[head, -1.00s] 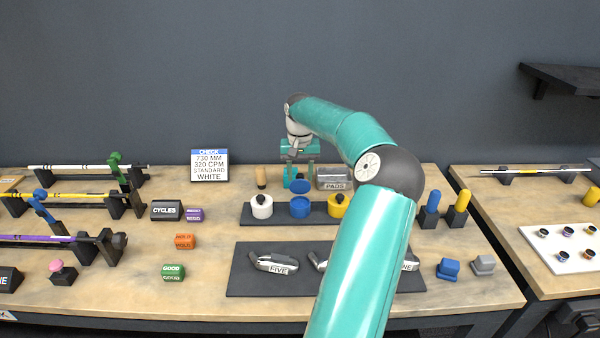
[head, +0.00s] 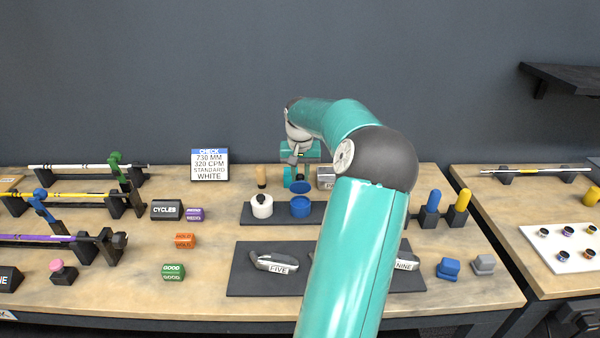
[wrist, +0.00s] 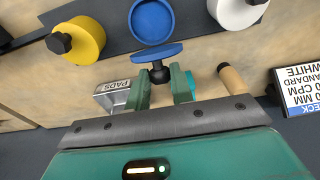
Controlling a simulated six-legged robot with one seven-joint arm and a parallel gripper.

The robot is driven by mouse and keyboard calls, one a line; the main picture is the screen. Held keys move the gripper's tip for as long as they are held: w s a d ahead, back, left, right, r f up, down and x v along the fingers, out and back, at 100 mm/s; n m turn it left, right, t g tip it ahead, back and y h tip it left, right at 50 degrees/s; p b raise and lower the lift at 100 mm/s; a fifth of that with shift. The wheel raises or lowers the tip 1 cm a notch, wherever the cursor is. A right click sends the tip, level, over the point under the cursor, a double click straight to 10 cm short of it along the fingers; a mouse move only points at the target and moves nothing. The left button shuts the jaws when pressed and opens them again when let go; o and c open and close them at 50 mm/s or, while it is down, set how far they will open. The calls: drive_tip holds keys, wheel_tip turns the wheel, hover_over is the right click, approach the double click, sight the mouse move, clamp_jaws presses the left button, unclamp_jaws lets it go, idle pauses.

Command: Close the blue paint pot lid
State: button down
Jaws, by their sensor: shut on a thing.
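The blue paint pot (head: 300,208) stands open on a dark strip between other pots. In the wrist view its round opening (wrist: 152,22) faces the camera. The blue lid (head: 300,188) is off the opening, at the pot's rear side. In the wrist view the lid (wrist: 150,54) shows nearly edge-on, with its black knob (wrist: 160,74) towards my gripper. My gripper (wrist: 162,82) is behind the pot, its teal fingers shut on the knob. In the head view my gripper (head: 297,173) is partly hidden by the lid.
A white pot (head: 262,207) stands left of the blue one; a yellow pot (wrist: 78,40) stands on the other side, hidden by my arm in the head view. A PADS box (wrist: 114,95) and a wooden peg (wrist: 234,80) stand close to my gripper.

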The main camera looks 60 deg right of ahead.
sight(300, 184)
drive_tip(key=shift+s+a+t+h, duration=0.25)
drive_tip(key=shift+a+t+h, duration=0.15)
drive_tip(key=shift+a+h, duration=0.25)
drive_tip(key=shift+s+a+t+h, duration=0.25)
drive_tip(key=shift+a+t+h, duration=0.15)
drive_tip(key=shift+h, duration=0.45)
drive_tip(key=shift+s+a+f+t+h, duration=0.15)
drive_tip(key=shift+s+a+t+h, duration=0.15)
drive_tip(key=shift+h, duration=0.25)
drive_tip(key=shift+s+a+f+t+h, duration=0.1)
drive_tip(key=shift+a+f+t+h, duration=0.1)
drive_tip(key=shift+a+h, duration=0.3)
drive_tip(key=h, duration=0.1)
drive_tip(key=a+f+t+h, duration=0.1)
drive_tip(key=shift+s+a+h, duration=0.1)
drive_tip(key=shift+s+h, duration=0.1)
drive_tip(key=shift+h, duration=0.15)
drive_tip(key=shift+s+a+f+t+h, duration=0.3)
drive_tip(key=shift+f+t+h, duration=0.25)
drive_tip(key=shift+h, duration=0.3)
drive_tip(key=shift+s+a+f+t+h, duration=0.2)
drive_tip(key=shift+a+f+t+h, duration=0.3)
drive_tip(key=shift+h, duration=0.35)
drive_tip(key=shift+d+r, duration=0.1)
drive_tip(key=c, duration=1.2)
unclamp_jaws()
drive_tip(key=shift+d, duration=0.1)
drive_tip(key=shift+c, duration=0.2)
drive_tip(key=shift+a, duration=0.2)
